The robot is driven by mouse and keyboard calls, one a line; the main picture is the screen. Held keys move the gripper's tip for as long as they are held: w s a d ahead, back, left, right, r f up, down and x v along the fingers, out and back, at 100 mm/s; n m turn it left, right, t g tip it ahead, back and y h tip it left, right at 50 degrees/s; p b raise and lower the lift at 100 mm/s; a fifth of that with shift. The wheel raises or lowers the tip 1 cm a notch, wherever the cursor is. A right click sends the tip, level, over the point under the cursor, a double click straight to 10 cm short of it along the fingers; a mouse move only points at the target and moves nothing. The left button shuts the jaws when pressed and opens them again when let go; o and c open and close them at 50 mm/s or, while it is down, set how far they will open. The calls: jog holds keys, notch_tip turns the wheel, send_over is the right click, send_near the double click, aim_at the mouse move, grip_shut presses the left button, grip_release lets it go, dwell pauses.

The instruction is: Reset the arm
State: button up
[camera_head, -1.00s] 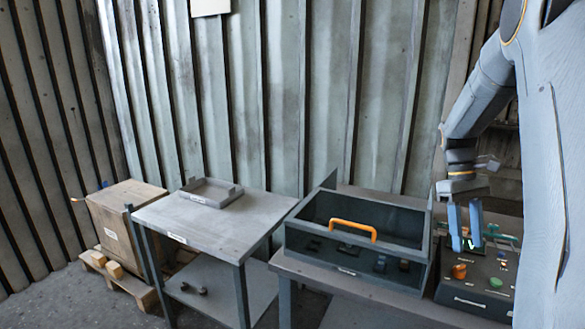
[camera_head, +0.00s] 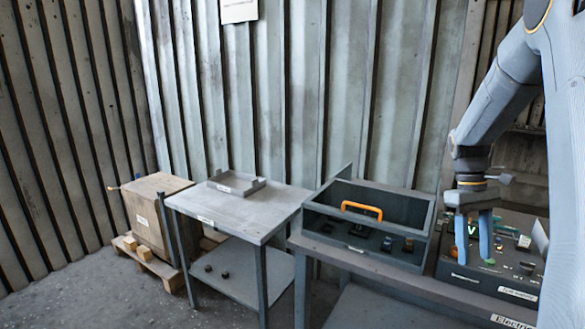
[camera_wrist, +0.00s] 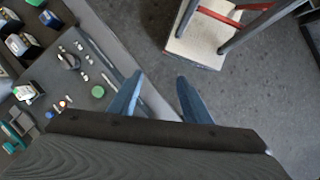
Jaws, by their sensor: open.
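My gripper (camera_head: 473,238) has two blue fingers pointing down, apart and with nothing between them. In the head view it hangs in front of the dark control panel box (camera_head: 515,262) at the right end of the workbench. In the wrist view my gripper (camera_wrist: 158,88) is open over the bench's edge, with grey floor beyond the fingertips. The panel (camera_wrist: 75,75) lies to the left there, with a green button (camera_wrist: 98,91) and several small parts on it. My arm hides part of the panel in the head view.
A dark open-topped case (camera_head: 345,244) with an orange handle (camera_head: 362,209) stands left of the panel. Further left are a grey table (camera_head: 255,222) with a shallow tray (camera_head: 236,186), and a wooden crate (camera_head: 150,222) on a pallet. The wrist view shows a pale-based stand (camera_wrist: 200,40) on the floor.

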jog(key=s+a+f+t, duration=0.1)
jog(key=s+a, duration=0.3)
jog(key=a, duration=0.4)
jog(key=s+a+f+m+t+b, duration=0.1)
jog(key=s+a+f+t, duration=0.1)
jog(key=a, duration=0.6)
jog(key=s+a+f+m+t+y+b, duration=0.1)
jog(key=s+a+f+t, duration=0.1)
jog(key=s+a+f, duration=0.2)
jog(key=s+a, duration=0.2)
jog(key=a, duration=0.2)
jog(key=shift+s+a, duration=0.15)
jog(key=shift+s, duration=0.1)
